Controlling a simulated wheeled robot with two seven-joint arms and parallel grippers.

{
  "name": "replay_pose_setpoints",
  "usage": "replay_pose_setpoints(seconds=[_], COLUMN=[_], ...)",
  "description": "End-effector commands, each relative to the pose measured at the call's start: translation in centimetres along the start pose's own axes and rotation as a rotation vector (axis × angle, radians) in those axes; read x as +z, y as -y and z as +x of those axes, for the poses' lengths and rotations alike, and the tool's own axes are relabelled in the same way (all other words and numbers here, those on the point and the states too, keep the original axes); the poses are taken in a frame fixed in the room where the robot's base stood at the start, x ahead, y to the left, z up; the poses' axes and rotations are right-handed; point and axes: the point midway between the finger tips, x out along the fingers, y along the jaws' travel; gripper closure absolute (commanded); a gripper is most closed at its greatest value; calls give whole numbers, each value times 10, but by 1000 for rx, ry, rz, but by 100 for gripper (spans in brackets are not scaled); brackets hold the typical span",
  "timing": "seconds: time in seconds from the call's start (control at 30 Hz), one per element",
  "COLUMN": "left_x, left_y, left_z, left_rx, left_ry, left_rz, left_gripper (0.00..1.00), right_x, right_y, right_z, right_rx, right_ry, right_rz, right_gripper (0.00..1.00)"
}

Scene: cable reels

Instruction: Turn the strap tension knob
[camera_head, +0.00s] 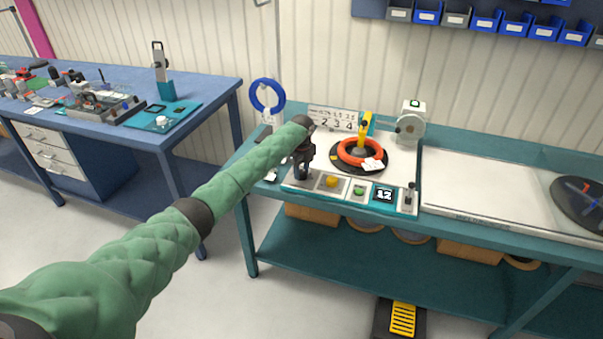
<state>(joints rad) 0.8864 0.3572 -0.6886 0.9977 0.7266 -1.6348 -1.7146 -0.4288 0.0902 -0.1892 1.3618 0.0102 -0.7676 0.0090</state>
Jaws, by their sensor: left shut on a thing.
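My left gripper (302,174) reaches down over the left end of the control strip (345,193) on the teal bench. It is shut on a small dark thing there, taken to be the strap tension knob, which the fingers mostly hide. How far the knob is turned cannot be seen. My right gripper is not in view.
Behind the strip, an orange cable coil (362,152) lies on a black turntable (345,166) beside a yellow post (365,128). A white plate (480,190) to the right is mostly clear. A yellow pedal (403,318) is on the floor.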

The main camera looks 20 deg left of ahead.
Motion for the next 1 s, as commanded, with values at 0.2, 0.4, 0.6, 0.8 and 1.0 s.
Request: replay_pose_setpoints(seconds=[0.2, 0.4, 0.6, 0.8, 1.0], left_x=[0, 1, 1, 1, 1], left_y=[1, 1, 1, 1, 1], left_z=[-1, -2, -2, -2, -2], left_rx=[-4, -4, -4, -4, -4], left_ry=[1, 2, 1, 1, 1], left_rz=[144, 227, 265, 273, 272], left_gripper=[86, 86, 86, 86, 86], right_x=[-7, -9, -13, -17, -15], right_y=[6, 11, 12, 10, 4], right_z=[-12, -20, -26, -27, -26], right_rx=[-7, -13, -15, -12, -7], right_ry=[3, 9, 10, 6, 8], right_rz=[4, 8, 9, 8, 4], right_gripper=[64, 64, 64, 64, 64])
